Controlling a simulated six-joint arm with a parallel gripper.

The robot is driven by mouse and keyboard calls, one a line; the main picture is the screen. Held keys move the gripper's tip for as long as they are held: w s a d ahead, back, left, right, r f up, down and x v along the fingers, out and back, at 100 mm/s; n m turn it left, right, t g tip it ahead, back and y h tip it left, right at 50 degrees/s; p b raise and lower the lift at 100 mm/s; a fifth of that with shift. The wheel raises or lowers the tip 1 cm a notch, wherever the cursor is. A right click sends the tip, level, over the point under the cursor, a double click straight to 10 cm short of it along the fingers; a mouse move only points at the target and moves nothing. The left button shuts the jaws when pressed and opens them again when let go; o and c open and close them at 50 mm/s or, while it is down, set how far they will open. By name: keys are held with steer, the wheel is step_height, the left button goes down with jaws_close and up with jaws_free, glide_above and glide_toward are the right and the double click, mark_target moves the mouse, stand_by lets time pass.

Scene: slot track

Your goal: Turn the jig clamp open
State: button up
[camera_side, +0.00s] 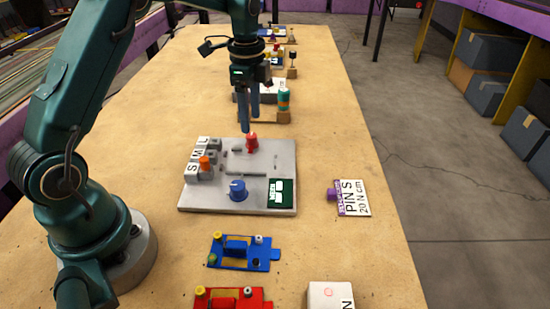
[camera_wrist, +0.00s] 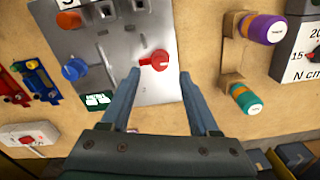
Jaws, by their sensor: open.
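The grey jig plate (camera_side: 225,202) lies on the wooden table. In the wrist view the red handle (camera_wrist: 156,60) has a round body on the right and a short pointer to the left. My gripper (camera_side: 250,124) is open and empty, pointing down above the red handle. In the wrist view my gripper (camera_wrist: 160,73) has one finger either side of the handle, apart from it; the height gap is hard to judge.
The plate also carries a blue knob (camera_side: 237,190), an orange peg (camera_side: 205,163), lettered blocks (camera_side: 194,168) and a green display (camera_side: 282,193). A holder with a teal cylinder (camera_side: 284,99) stands behind.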

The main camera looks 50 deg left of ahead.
mark_target(252, 135)
steer(key=shift+f, duration=2.25)
jaws_close()
